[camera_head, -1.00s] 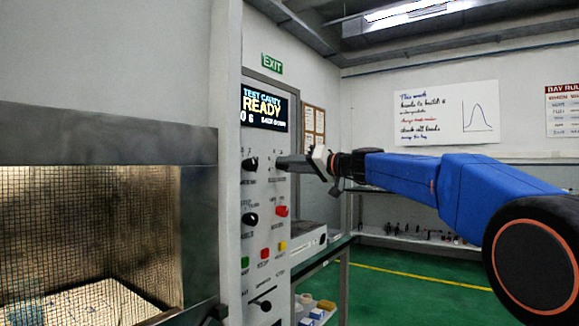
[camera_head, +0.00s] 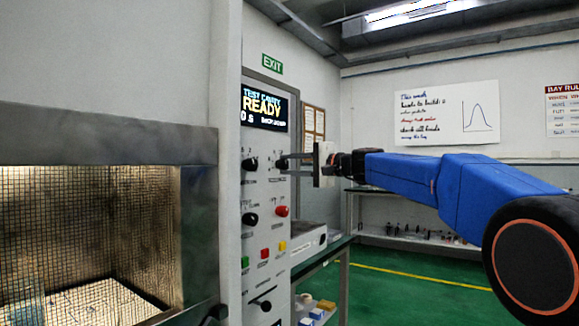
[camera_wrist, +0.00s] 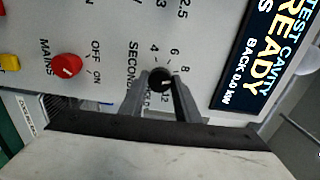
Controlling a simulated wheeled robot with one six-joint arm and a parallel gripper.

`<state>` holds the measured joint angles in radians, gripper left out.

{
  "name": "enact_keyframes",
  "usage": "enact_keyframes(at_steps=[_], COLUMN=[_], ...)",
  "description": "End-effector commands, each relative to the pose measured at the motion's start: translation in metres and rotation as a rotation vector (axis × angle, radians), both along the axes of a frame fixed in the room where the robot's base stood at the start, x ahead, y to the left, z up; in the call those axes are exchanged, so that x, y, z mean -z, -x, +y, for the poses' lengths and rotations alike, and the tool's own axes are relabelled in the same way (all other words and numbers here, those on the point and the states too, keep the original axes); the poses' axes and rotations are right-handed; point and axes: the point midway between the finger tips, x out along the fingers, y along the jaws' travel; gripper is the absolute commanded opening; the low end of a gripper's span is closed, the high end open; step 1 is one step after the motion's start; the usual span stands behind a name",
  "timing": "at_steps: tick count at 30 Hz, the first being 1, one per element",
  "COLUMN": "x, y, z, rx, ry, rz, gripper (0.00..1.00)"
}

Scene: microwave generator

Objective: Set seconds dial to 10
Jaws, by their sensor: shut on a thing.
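The seconds dial, a small black knob (camera_wrist: 160,76), sits on the grey control panel between numbers 4, 6 and 8 in the wrist view. My gripper (camera_wrist: 160,82) is shut on it, one finger on each side. The dial's pointer setting is not clear. In the head view, the dial (camera_head: 283,162) is at the right of the panel's upper knob row, and my gripper (camera_head: 290,162) reaches it from the right. The display (camera_head: 264,106) reads TEST CAVITY READY; its lower left digits are too small to read surely.
The red mains knob (camera_wrist: 66,66) is beside the dial in the wrist view. Black knobs (camera_head: 250,164) and (camera_head: 250,219) are on the panel's left side. Green, red and yellow buttons (camera_head: 265,253) and a lever (camera_head: 262,301) are lower. The mesh-lined cavity (camera_head: 90,230) is at the left.

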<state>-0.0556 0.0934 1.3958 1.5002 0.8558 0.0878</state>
Motion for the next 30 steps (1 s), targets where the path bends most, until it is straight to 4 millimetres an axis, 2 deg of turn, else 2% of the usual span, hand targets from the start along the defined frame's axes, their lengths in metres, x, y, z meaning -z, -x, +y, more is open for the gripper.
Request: enact_keyframes(at_steps=[15,30], x=[0.0015,0.0021], y=[-0.0006,-0.0008], z=[-0.0007,-0.0007], rx=[0.002,0.002], ry=[-0.275,-0.393], rz=[0.355,0.507], gripper=[0.07,0.07])
